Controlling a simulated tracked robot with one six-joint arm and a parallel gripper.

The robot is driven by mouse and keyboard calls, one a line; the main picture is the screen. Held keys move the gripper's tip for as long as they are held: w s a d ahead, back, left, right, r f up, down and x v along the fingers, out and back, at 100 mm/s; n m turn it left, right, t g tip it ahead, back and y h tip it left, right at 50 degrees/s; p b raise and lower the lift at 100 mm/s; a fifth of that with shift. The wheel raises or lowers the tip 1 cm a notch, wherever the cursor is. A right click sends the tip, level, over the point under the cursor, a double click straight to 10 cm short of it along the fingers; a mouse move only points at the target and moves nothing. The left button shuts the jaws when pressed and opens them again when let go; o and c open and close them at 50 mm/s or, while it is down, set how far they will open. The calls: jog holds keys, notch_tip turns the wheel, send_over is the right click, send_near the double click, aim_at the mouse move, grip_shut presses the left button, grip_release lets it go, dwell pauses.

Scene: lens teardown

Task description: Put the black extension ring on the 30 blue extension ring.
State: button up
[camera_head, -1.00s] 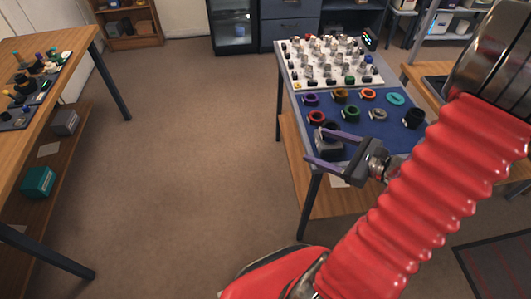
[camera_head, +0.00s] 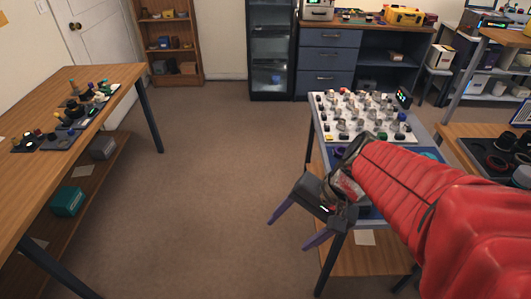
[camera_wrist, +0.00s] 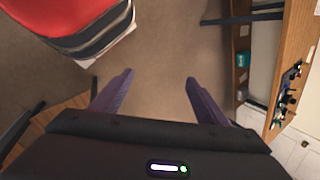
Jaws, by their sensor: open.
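My gripper (camera_head: 288,236) is open and empty, its two purple fingers pointing down over the carpet just left of the small table. In the wrist view my gripper (camera_wrist: 160,75) has only floor between its fingers. My red arm covers most of the blue mat on the near half of that table. A teal-blue ring (camera_head: 428,155) shows partly at the mat's right side, above the arm; whether it is the 30 blue extension ring I cannot tell. I cannot make out the black extension ring on the mat, where the arm hides most of the rings.
A white board (camera_head: 352,118) with several small parts fills the table's far half. A dark tray (camera_head: 490,158) with black rings lies on the right bench. A wooden bench (camera_head: 100,80) with dark trays stands left. The carpet (camera_head: 210,190) between is clear.

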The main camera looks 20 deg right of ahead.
notch_tip(320, 180, up, 9)
jog(key=a+n+t+h, duration=0.1)
jog(key=n+t+h, duration=0.2)
jog(key=n, duration=0.5)
jog(key=shift+s+a+n+h, duration=0.2)
jog(key=shift+n+h, duration=0.1)
jog(key=shift+h, duration=0.5)
